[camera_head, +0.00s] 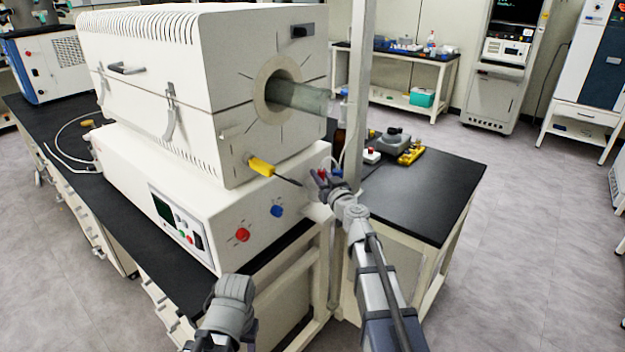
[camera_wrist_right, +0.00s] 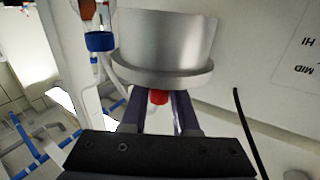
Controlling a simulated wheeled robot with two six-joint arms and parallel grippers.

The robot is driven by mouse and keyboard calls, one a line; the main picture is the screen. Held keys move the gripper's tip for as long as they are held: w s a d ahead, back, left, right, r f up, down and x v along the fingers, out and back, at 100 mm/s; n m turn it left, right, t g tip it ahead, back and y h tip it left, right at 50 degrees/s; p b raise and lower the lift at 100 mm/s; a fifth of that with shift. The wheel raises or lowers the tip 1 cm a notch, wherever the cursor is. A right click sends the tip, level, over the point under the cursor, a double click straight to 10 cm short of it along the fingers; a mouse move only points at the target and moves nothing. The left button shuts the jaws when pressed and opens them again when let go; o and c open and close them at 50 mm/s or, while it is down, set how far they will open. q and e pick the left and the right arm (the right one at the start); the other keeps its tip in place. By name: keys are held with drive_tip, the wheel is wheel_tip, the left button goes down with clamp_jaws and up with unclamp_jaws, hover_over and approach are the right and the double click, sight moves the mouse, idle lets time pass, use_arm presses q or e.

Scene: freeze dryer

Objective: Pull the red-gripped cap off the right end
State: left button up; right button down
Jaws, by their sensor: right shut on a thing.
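The silver metal cap (camera_wrist_right: 165,45) with a wide flange fills the upper middle of the right wrist view. Its red grip (camera_wrist_right: 158,97) sits between the two fingers of my right gripper (camera_wrist_right: 158,110), which is shut on it. In the head view my right gripper (camera_head: 321,182) is beside the right end of the white furnace, below the glass tube (camera_head: 300,97), with a bit of red at its fingers. The far side of the cap is hidden, so I cannot tell whether it touches anything. Only a grey link of my left arm shows at the bottom; its fingers are out of frame.
The white tube furnace (camera_head: 200,60) stands on its control box (camera_head: 205,235) on a black bench. A yellow-handled tool (camera_head: 262,167) is close left of my right gripper. A pale vertical post (camera_head: 360,90) and a bench with small items (camera_head: 440,190) are behind it.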

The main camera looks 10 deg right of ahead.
drive_tip(key=shift+w+d+f, duration=0.15)
drive_tip(key=shift+w+f, duration=0.15)
drive_tip(key=shift+f, duration=0.05)
drive_tip(key=shift+w, duration=0.15)
use_arm(q)
drive_tip(key=shift+w+f, duration=0.35)
drive_tip(key=shift+w, duration=0.1)
drive_tip(key=shift+f, duration=0.1)
wheel_tip(320, 180, down, 5)
drive_tip(key=b, duration=0.5)
drive_tip(key=shift+f+b, duration=0.1)
drive_tip(key=shift+b, duration=0.25)
use_arm(e)
wheel_tip(320, 180, down, 5)
drive_tip(key=shift+f, duration=0.15)
use_arm(q)
drive_tip(key=shift+f, duration=0.25)
use_arm(e)
drive_tip(key=shift+f, duration=0.3)
drive_tip(key=c, duration=0.6)
unclamp_jaws()
drive_tip(key=shift+o, duration=0.4)
